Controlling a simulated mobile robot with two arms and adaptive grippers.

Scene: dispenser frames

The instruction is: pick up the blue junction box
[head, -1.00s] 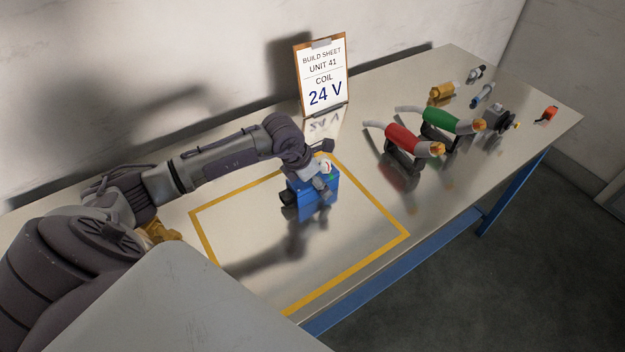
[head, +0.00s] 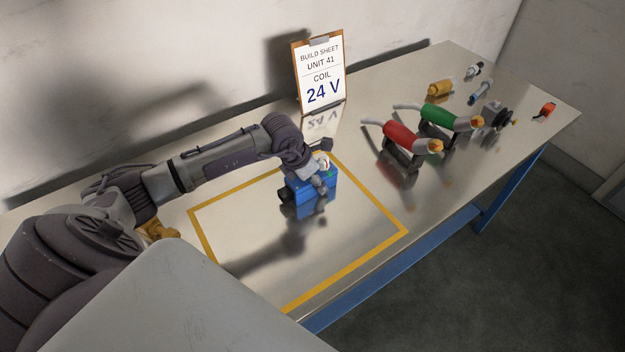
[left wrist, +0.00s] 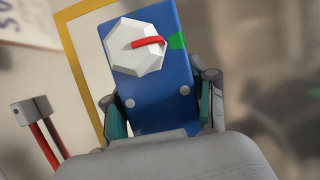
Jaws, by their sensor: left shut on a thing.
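The blue junction box (head: 309,200) is inside the yellow-outlined area of the bench in the head view. Its face carries a white many-sided knob with a red lever and a green mark; this face of the box also fills the middle of the left wrist view (left wrist: 160,95). My left gripper (head: 321,183) is at the box from above. In the left wrist view its fingers (left wrist: 160,108) are on both sides of the box, shut on it. I cannot tell whether the box touches the bench. My right gripper is not in view.
A build sheet reading "UNIT 41, COIL 24 V" (head: 319,72) stands behind the box. Red (head: 400,134) and green (head: 438,117) cylinders on dark stands are to the right, with several small parts beyond, including an orange one (head: 547,110). The yellow-outlined area is otherwise clear.

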